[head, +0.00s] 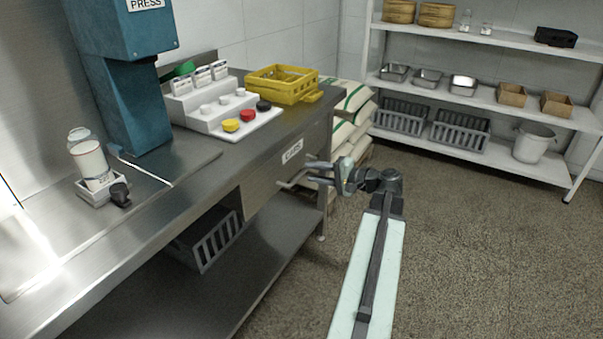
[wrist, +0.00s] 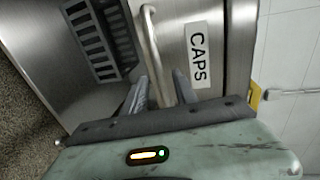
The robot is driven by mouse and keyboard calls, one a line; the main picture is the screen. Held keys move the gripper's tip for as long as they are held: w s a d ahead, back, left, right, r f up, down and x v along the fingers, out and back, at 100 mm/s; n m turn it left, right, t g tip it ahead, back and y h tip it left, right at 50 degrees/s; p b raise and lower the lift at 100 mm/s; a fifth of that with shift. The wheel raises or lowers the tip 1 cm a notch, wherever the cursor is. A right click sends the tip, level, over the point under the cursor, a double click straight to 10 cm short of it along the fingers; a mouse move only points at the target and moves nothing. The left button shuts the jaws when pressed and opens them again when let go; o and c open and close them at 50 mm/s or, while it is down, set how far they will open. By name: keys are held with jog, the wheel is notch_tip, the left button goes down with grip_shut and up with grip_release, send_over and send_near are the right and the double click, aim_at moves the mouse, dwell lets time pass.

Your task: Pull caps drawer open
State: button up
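The caps drawer (head: 262,190) is a steel front under the worktop, with a white label reading CAPS (head: 292,152). It looks shut. The label also shows in the wrist view (wrist: 199,55). The drawer's bar handle (wrist: 150,45) runs down the wrist view and passes between the two fingers of my gripper (wrist: 162,90). The fingers are apart, with a gap visible on each side of the bar. In the head view, my gripper (head: 318,173) is at the drawer front, level with the handle. The handle is partly hidden by the gripper there.
The steel worktop (head: 200,180) holds a blue press (head: 130,90), a white stepped stand (head: 215,108) with several caps, and a yellow crate (head: 282,84). A grey crate (head: 212,240) stands on the lower shelf. Sacks (head: 350,125) lie behind the table end. Floor to the right is clear.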

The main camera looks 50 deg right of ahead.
aim_at(306, 171)
jog(key=x, duration=0.4)
jog(key=shift+a, duration=0.15)
grip_shut()
dwell(1.1)
